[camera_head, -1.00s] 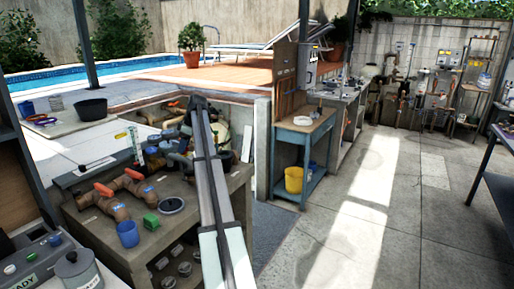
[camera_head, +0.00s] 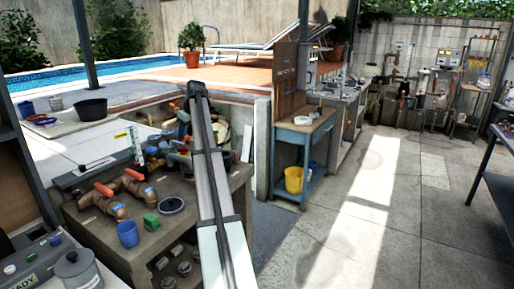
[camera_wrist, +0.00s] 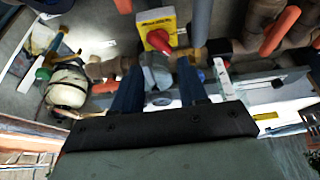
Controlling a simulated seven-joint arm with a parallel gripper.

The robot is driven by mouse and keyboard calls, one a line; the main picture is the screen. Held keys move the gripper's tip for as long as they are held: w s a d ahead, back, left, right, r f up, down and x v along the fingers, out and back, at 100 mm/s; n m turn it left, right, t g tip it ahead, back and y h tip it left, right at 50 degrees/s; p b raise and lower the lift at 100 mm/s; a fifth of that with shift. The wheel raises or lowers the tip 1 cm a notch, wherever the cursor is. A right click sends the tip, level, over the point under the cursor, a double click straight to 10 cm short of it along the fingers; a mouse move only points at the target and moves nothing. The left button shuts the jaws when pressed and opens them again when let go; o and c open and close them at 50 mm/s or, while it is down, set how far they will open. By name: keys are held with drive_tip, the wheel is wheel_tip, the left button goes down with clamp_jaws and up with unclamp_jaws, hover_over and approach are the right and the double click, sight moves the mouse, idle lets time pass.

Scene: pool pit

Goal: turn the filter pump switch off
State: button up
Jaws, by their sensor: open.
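The switch shows in the wrist view as a red rotary knob (camera_wrist: 159,41) on a yellow plate (camera_wrist: 152,20) with dark lettering. It is at the top, a little left of centre. My gripper (camera_wrist: 158,72) has two blue fingers spread apart, with nothing held between them. In the picture the knob lies just beyond the fingertips, roughly between them and apart from both. A grey rounded part shows between the fingers. I cannot read the knob's position. In the head view my arm hides much of this area, and I cannot make out the switch there.
Brown pipes with orange handles (camera_wrist: 279,32) lie right of the switch in the wrist view; a whitish tank (camera_wrist: 66,88) is at left. In the head view, a blue cup (camera_head: 128,233) and green block (camera_head: 151,221) stand on the bench.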

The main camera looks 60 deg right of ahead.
drive_tip(key=v, duration=0.7)
drive_tip(key=s+d+f+g+h, duration=0.1)
drive_tip(key=s+d+f+h, duration=0.3)
drive_tip(key=s+d+f, duration=0.4)
drive_tip(key=s+d+f+m+g+h, duration=0.1)
drive_tip(key=s+d+f+h, duration=0.3)
drive_tip(key=s+d+f, duration=0.5)
drive_tip(key=d+g, duration=0.1)
drive_tip(key=d, duration=0.5)
drive_tip(key=shift+s+d+f+m, duration=0.2)
drive_tip(key=shift+s+d+m, duration=0.05)
drive_tip(key=shift+d+m, duration=0.05)
